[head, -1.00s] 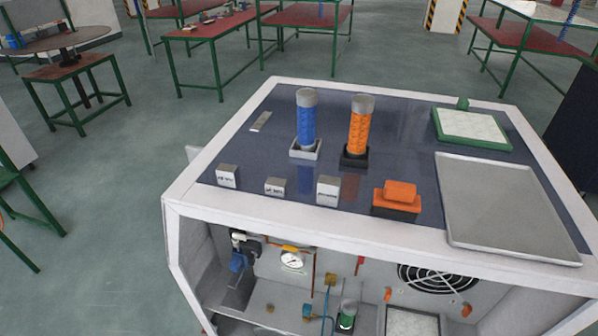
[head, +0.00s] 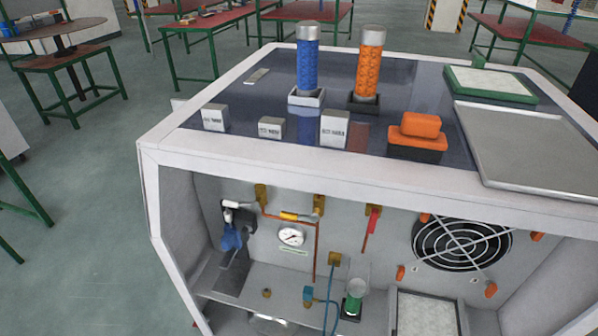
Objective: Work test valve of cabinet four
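A white cabinet (head: 330,172) stands in front of me with its front open. No number shows on it. Inside at the upper left is a blue-handled fitting (head: 231,238) with a white pipe end. A round white gauge (head: 291,237) sits beside it, under a yellow-banded copper pipe (head: 291,217). A red lever (head: 372,222) hangs on the back wall right of the gauge. A brass fitting (head: 334,258) with a blue tube is lower in the middle. I cannot tell which of these is the test valve. Neither of my grippers is in view.
On the cabinet top stand a blue cylinder (head: 308,68), an orange cylinder (head: 370,68), small labelled blocks (head: 335,128), an orange block (head: 420,126) and a grey tray (head: 535,145). A fan (head: 460,242) is inside at right. Clear floor (head: 85,245) lies left.

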